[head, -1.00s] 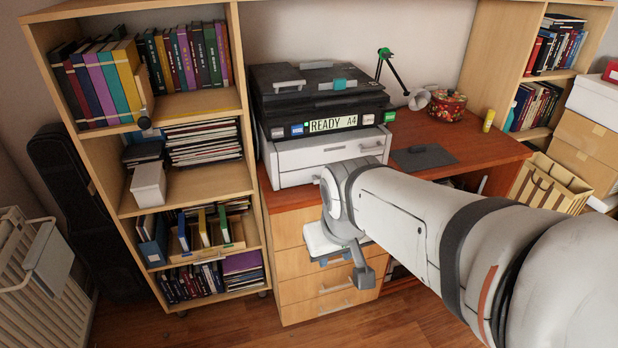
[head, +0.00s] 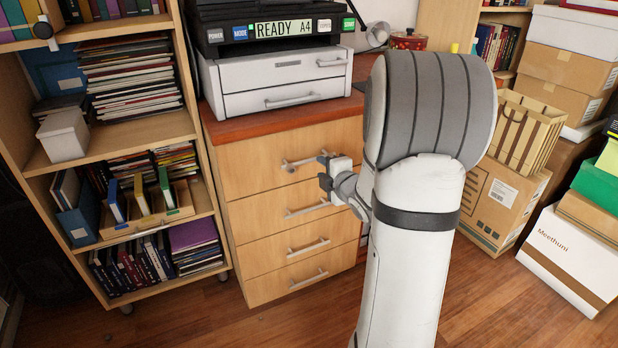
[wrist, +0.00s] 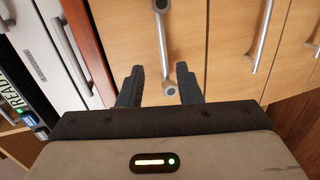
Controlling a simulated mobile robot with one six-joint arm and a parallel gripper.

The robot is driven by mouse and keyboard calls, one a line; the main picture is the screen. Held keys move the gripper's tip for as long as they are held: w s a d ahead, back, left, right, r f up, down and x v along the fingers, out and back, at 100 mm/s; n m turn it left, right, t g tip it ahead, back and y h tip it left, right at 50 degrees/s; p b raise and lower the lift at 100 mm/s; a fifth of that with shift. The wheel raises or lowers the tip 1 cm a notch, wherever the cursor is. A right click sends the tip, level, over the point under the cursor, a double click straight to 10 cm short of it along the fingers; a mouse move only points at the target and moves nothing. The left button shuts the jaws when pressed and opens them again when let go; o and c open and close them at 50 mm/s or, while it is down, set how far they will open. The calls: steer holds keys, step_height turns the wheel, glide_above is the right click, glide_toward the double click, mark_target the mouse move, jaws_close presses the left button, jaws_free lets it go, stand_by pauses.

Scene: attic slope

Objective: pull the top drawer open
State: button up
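The wooden desk pedestal shows in the head view with several stacked drawers, each with a silver bar handle. The top drawer (head: 258,168) looks flush with the front. Its handle (head: 300,160) runs across it, and my gripper (head: 325,175) is at that handle's right end. In the wrist view my gripper (wrist: 161,70) is open, with two dark fingers apart. The top drawer handle (wrist: 162,40) runs between the fingers, its near end mount lying in the gap. A clear space shows on each side of the bar. The depth of the fingers around the bar is hard to tell.
The second drawer's handle (head: 306,209) lies just below. A white two-drawer unit (head: 275,85) stands on the desktop above. A bookshelf (head: 115,160) stands left, and cardboard boxes (head: 515,195) are on the right. Wooden floor (head: 290,322) is free in front of the drawers.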

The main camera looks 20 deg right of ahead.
mark_target(310, 161)
steer(key=shift+n, duration=0.3)
steer(key=b+x, duration=0.1)
steer(key=x, duration=0.7)
steer(key=shift+f+b, duration=0.25)
steer(key=shift+b, duration=0.1)
jaws_close()
